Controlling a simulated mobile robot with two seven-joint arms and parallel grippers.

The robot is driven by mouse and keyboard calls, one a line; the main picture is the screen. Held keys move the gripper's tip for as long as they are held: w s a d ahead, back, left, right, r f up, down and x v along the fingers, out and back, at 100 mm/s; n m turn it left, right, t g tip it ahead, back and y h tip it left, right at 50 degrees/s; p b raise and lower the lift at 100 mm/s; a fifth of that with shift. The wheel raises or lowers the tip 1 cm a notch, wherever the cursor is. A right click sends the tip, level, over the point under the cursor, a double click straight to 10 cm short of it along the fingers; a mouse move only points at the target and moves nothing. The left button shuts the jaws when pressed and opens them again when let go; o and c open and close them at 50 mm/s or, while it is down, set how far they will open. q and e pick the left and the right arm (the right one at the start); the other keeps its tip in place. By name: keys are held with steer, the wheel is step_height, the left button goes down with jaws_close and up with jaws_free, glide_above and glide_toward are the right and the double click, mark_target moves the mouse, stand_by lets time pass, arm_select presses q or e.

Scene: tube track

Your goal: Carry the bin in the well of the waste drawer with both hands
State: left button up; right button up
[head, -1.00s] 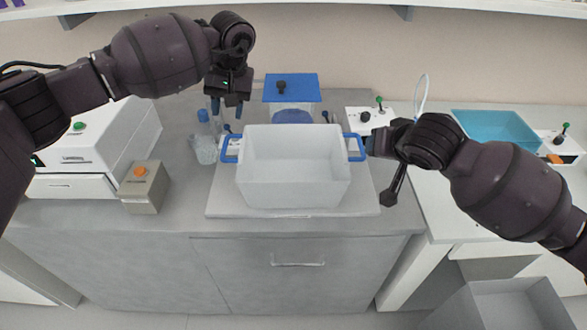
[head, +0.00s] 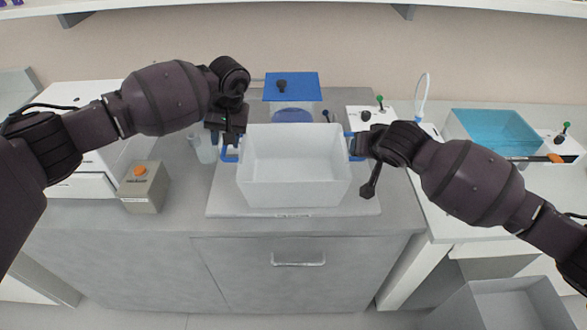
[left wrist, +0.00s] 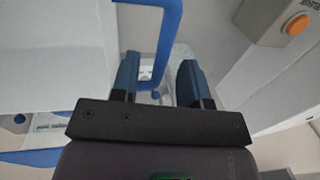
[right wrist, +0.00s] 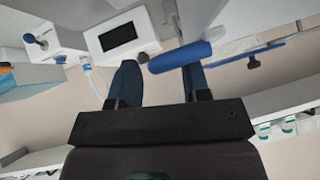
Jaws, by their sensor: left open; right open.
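The white open-topped bin (head: 293,196) stands upright on a pale board on the counter and looks empty. It has a blue loop handle at each side. My left gripper (head: 228,140) is open at the left handle (head: 229,157). In the left wrist view the blue handle (left wrist: 170,40) reaches down between the open fingers (left wrist: 157,78). My right gripper (head: 362,146) is open at the right handle. In the right wrist view the blue handle end (right wrist: 180,57) lies between the fingertips (right wrist: 161,80), closer to the right finger. Contact cannot be told.
An open grey box (head: 505,305), perhaps the drawer's well, is low at the right. The pale board (head: 293,214) lies under the bin. A grey box with an orange button (head: 144,188) stands left. A blue-lidded container (head: 291,88) is behind. A teal tray (head: 495,132) is at right.

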arm_select(q)
steer(key=shift+a+f, duration=0.15)
steer(key=shift+f, duration=0.7)
arm_select(e)
steer(key=shift+x, duration=0.85)
arm_select(q)
steer(key=shift+c, duration=0.3)
arm_select(e)
steer(key=shift+c, duration=0.2)
arm_select(q)
jaws_close()
arm_select(e)
jaws_close()
